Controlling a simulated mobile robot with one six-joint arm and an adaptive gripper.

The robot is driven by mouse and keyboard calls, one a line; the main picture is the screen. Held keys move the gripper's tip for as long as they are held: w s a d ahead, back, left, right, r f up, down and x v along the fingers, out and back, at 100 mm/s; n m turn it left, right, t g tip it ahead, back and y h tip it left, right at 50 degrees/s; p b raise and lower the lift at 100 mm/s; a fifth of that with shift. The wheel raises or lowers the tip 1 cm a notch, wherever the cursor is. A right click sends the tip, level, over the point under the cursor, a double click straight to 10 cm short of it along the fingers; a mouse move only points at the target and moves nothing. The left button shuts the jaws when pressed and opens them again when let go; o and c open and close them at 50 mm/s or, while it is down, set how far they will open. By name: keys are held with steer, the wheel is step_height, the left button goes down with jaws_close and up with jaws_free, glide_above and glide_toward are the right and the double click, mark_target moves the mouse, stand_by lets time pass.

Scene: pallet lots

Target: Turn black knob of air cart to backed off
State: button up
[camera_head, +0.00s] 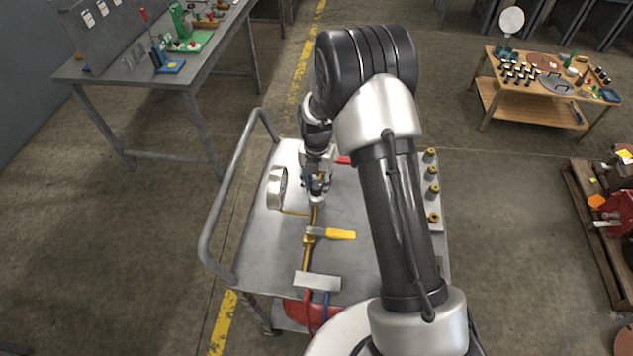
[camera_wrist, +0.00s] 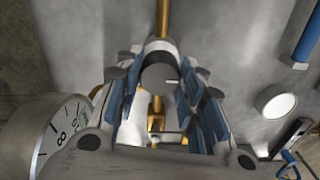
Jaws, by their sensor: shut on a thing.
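The air cart (camera_head: 348,262) is a grey metal cart with a tube handle, below my arm in the head view. Its black knob (camera_wrist: 158,74) is in the middle of the wrist view, with a pale mark on its face pointing right and a pale collar beyond it. My gripper (camera_wrist: 163,92) has its blue-padded fingers on either side of the knob and is shut on it. In the head view my gripper (camera_head: 317,186) is over the brass pipe, and it hides the knob. A round white gauge (camera_head: 277,188) stands just left; it also shows in the wrist view (camera_wrist: 55,138).
A yellow lever (camera_head: 335,234) sits on the brass pipe nearer to me. Several brass fittings (camera_head: 432,190) line the cart's right side. A grey workbench (camera_head: 190,70) stands at upper left, a wooden table (camera_head: 545,95) at upper right, and a loaded pallet (camera_head: 590,225) at right.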

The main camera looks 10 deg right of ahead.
mark_target(317, 184)
stand_by(0.5)
steer(key=o, duration=1.1)
steer(key=shift+c, duration=0.2)
step_height(317, 184, up, 12)
